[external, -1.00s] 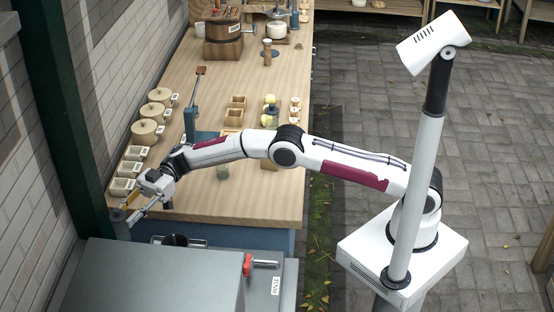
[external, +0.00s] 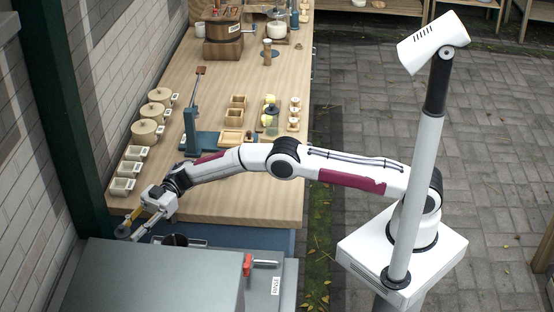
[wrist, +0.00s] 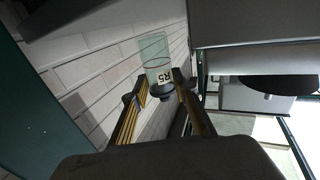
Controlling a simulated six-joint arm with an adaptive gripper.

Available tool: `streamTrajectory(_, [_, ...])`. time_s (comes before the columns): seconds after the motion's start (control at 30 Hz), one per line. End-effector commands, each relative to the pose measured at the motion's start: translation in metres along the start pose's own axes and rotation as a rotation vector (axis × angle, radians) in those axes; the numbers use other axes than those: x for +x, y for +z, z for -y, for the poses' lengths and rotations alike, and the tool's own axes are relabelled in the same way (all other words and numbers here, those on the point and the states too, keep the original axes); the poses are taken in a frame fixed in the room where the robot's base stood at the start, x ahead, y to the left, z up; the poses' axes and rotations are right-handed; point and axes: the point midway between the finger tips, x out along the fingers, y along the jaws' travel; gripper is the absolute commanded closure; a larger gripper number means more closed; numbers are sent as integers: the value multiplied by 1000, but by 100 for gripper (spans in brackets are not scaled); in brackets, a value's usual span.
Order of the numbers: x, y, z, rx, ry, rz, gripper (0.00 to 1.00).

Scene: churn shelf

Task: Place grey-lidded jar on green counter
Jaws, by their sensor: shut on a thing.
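A clear glass jar (wrist: 154,50) with a label reading R5 shows in the wrist view, its dark grey lid (wrist: 166,88) between my fingertips. My gripper (wrist: 162,92) is shut on the jar at the lid end. In the external view my gripper (external: 133,227) is at the lower left, just past the near left corner of the wooden table and beside the brick wall. The jar is small and hard to make out there. I cannot tell any surface in view as the green counter.
The wooden table (external: 245,200) holds lidded pots (external: 145,131), square white dishes (external: 122,187) and a blue stand (external: 200,143). A dark green post (external: 62,125) rises at left.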

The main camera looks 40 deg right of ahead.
Motion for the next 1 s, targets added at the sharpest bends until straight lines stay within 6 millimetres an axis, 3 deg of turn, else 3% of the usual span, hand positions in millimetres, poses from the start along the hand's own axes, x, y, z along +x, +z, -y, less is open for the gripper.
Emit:
streamTrajectory(0.3, [0, 28, 0, 0, 0, -1, 100])
streamTrajectory(0.83, [0, 33, 0, 0, 0, -1, 100])
streamTrajectory(0.87, [0, 33, 0, 0, 0, 0, 65])
streamTrajectory(1.0, [0, 33, 0, 0, 0, 0, 65])
